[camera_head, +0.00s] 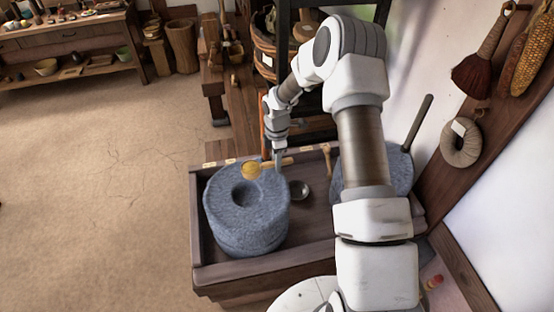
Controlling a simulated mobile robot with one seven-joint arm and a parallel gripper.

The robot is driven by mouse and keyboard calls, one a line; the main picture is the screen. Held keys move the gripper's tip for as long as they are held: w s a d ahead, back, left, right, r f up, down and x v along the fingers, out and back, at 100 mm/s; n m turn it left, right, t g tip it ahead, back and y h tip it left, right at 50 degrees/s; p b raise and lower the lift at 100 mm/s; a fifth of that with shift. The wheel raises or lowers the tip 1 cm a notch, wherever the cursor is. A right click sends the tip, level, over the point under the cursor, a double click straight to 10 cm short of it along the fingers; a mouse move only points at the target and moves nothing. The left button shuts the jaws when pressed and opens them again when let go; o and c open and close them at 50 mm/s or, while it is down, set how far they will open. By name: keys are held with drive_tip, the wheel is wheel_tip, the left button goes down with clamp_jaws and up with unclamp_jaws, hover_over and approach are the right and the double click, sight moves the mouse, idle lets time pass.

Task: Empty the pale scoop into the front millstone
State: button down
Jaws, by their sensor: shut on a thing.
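My gripper (278,162) points down and is shut on the handle of the pale scoop (287,161). The scoop's bowl points left and shows a golden-yellow fill. It is over the far side of a grey millstone (247,218), which has a round hollow in its top. The bowl appears above the stone's far rim, behind the hollow; the exact height gap is hard to tell. The scoop looks about level. A second grey millstone (399,171) with an upright dark handle stands to the right, partly hidden by my arm.
The stones stand in a wooden tray-like bench (225,270) with raised edges. Baskets and a dark rack stand behind. Open floor (100,180) lies to the left.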

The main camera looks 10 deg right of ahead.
drive_tip(key=shift+f+b, duration=0.85)
drive_tip(key=shift+f, duration=0.75)
drive_tip(key=r+t+h+b, duration=0.1)
drive_tip(key=b, duration=0.2)
drive_tip(key=shift+s+a, duration=0.1)
drive_tip(key=shift+a, duration=0.05)
drive_tip(key=shift+r, duration=0.35)
drive_tip(key=shift+p, duration=0.3)
drive_tip(key=shift+p, duration=0.35)
